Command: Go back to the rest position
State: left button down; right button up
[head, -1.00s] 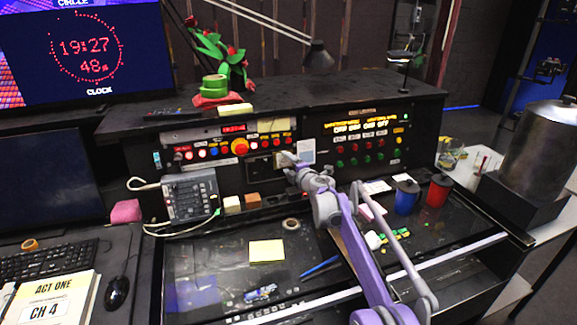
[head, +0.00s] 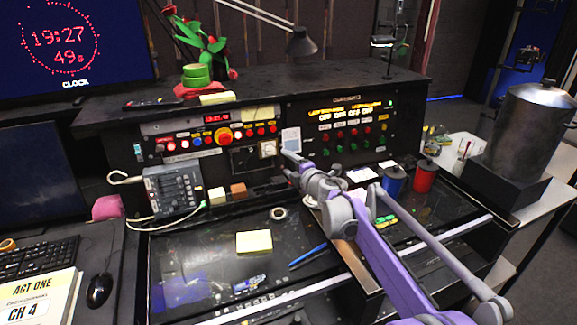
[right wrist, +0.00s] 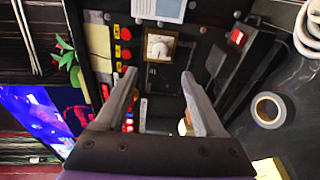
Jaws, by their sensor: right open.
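My right gripper (head: 286,155) is in front of the cue panel (head: 210,163), just right of a square white button (head: 268,149). In the right wrist view my right gripper (right wrist: 158,76) is open, with nothing between its fingers. That view also shows the white button (right wrist: 160,47), beyond the fingertips and apart from them. My purple and grey right arm reaches in from the lower right. My left gripper is not in view.
Red and green buttons (head: 345,143) fill the panel's right part. A mixer (head: 172,190), yellow notes (head: 254,242), a blue cup (head: 395,181) and a red cup (head: 425,176) stand on or by the desk. A lamp (head: 301,42) hangs above the console.

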dwell(0.3)
jog(key=s+d+r+m+t+h+p, duration=0.1)
jog(key=s+d+r+m+t+h, duration=0.1)
jog(key=s+d+r+m+h, duration=0.45)
jog(key=s+d+f+m+g+h+p, duration=0.1)
jog(key=s+d+f+m+g+h, duration=0.2)
jog(key=s+d+m, duration=0.8)
jog(key=s+a+f+m+g, duration=0.1)
jog(key=s+f+m+g, duration=0.1)
jog(key=s+f, duration=0.4)
jog(key=s+a+f+m+g+y+p, duration=0.1)
jog(key=s+f, duration=0.5)
jog(key=s, duration=1)
jog(key=s+a+f+m+g+y+p, duration=0.1)
jog(key=s+f+g, duration=0.4)
jog(key=s, duration=0.6)
jog(key=shift+a+f+m, duration=0.75)
jog(key=shift+m, duration=0.2)
